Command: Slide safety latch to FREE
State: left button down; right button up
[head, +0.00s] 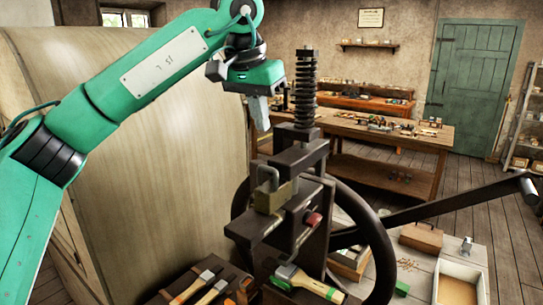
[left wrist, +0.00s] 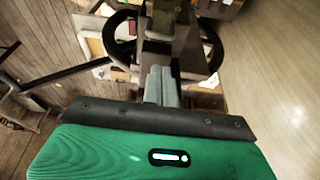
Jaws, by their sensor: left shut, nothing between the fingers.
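The dark metal handwheel press (head: 304,160) stands in the middle of the head view, with a coiled screw on top. A small red knob (head: 312,219) sits on its front face and looks like the safety latch's handle. I cannot read any FREE marking. A brass padlock-like block (head: 270,195) with a grey loop sits left of the knob. My left gripper (head: 262,127) is shut and empty, pointing down above and left of these parts, apart from them. In the left wrist view its grey fingers (left wrist: 160,72) lie together in front of the press. My right gripper is out of view.
The large handwheel (head: 373,240) rings the press, and a long dark lever (head: 450,207) reaches right. Wooden-handled tools (head: 305,283) lie at the press's foot. A pale curved wooden panel (head: 140,200) stands left, behind my left arm. Space above the knob looks clear.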

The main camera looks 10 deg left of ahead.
pick_arm(q)
jog(key=p, duration=0.4)
send_over(270, 185)
notch_tip(270, 185, down, 8)
jog(key=shift+s+f, duration=0.15)
jog(key=shift+f, duration=0.65)
